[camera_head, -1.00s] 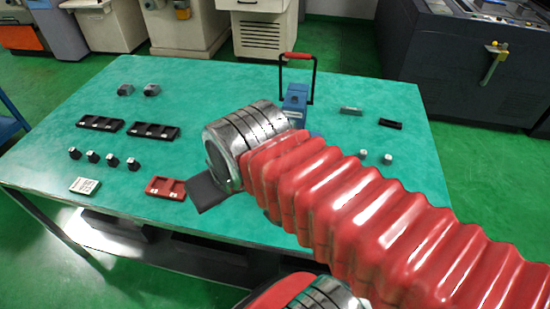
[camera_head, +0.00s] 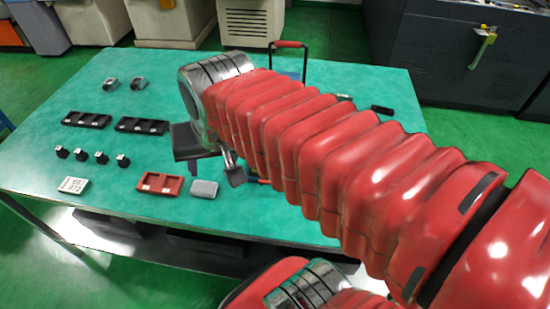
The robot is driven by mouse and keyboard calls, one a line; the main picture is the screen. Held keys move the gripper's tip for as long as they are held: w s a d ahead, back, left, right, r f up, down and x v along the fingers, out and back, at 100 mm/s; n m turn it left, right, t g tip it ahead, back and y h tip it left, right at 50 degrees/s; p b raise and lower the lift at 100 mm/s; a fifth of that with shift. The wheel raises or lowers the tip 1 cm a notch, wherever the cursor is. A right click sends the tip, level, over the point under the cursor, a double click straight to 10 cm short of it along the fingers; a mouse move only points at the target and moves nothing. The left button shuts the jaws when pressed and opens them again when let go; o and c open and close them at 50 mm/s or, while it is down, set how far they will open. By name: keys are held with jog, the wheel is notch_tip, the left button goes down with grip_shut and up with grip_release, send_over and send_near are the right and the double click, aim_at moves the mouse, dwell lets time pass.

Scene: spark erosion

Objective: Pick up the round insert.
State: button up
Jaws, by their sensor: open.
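I cannot tell for sure which piece is the round insert. Several small dark pieces with pale tops stand in a row at the left front of the table, one of them here (camera_head: 101,157). Two small grey pieces (camera_head: 111,84) (camera_head: 138,83) lie at the back left. My gripper (camera_head: 236,174) shows only in part below my wrist, with a grey finger pointing down over the table's middle. It is open, with nothing seen in it. My red arm hides much of the table's right side.
The green table (camera_head: 45,185) also bears two black trays (camera_head: 87,119) (camera_head: 141,125), a red tray (camera_head: 160,184), a white labelled card (camera_head: 73,185) and a grey block (camera_head: 204,188). A blue item with a red handle (camera_head: 291,44) stands behind my arm. Machines line the back.

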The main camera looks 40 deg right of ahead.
jog(key=w+d+f+m+g, duration=0.1)
jog(key=w+d+f+m, duration=0.2)
jog(key=d+m, duration=0.8)
jog(key=w+d+f+m+g+y, duration=0.1)
jog(key=w+d+f+m+g, duration=0.1)
jog(key=d+m, duration=1)
notch_tip(320, 180, down, 2)
jog(key=shift+w+d+f, duration=0.1)
jog(key=shift+w+d, duration=0.45)
jog(key=shift+d, duration=0.4)
jog(key=shift+w+a+f, duration=0.1)
jog(key=shift+w+f, duration=0.05)
jog(key=shift+f, duration=1.25)
jog(key=shift+w+a+f, duration=0.1)
jog(key=shift+a+f, duration=0.05)
jog(key=shift+f, duration=1.3)
jog(key=shift+w+a+f, duration=0.1)
jog(key=shift+w+f, duration=0.05)
jog(key=shift+f, duration=1.25)
jog(key=shift+f, duration=0.1)
jog(key=shift+w+a+f, duration=0.15)
jog(key=shift+f, duration=2.35)
jog(key=shift+c, duration=0.4)
